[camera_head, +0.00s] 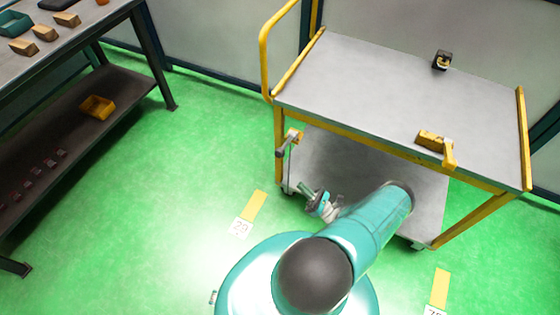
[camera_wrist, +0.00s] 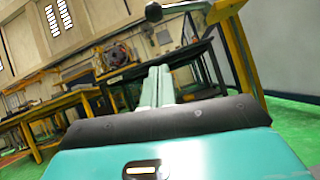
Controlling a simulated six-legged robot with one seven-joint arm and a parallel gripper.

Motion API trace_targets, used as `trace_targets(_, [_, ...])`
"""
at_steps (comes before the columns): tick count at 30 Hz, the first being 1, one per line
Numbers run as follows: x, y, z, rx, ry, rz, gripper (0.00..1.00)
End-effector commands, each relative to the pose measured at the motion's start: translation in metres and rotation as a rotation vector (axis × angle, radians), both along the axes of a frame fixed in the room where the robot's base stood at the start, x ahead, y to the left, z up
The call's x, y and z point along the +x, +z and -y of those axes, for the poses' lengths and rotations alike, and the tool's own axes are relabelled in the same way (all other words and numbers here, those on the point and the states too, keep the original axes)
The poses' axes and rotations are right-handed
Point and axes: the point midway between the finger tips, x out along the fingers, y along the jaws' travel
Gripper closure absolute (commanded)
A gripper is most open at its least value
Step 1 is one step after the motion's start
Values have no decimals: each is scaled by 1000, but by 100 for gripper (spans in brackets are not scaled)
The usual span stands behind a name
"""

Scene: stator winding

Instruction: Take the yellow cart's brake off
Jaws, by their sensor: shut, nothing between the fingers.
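The yellow cart (camera_head: 380,95) has a grey top, yellow frame and lower shelf. A lever with a dark knob (camera_head: 281,153), apparently the brake, sits on its left front post and slants down to the left. In the wrist view a dark round knob (camera_wrist: 153,12) on a bar shows at the top, above and beyond my fingers. My gripper (camera_head: 303,187) is below the lever, near the cart's left front corner, apart from the knob. In the wrist view my gripper (camera_wrist: 158,85) has its two pale fingers together, with nothing between them.
A dark workbench (camera_head: 75,45) with blocks stands at the left. Green floor (camera_head: 200,150) between bench and cart is clear, with floor marker 29 (camera_head: 241,228).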

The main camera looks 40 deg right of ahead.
Motion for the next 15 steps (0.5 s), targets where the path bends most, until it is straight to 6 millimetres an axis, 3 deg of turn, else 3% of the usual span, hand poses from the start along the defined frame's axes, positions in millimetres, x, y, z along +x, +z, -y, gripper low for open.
trace_targets(9, [-7, 0, 3, -1, -3, -1, 100])
trace_targets(15, [2, 7, 1, -1, -2, -1, 100])
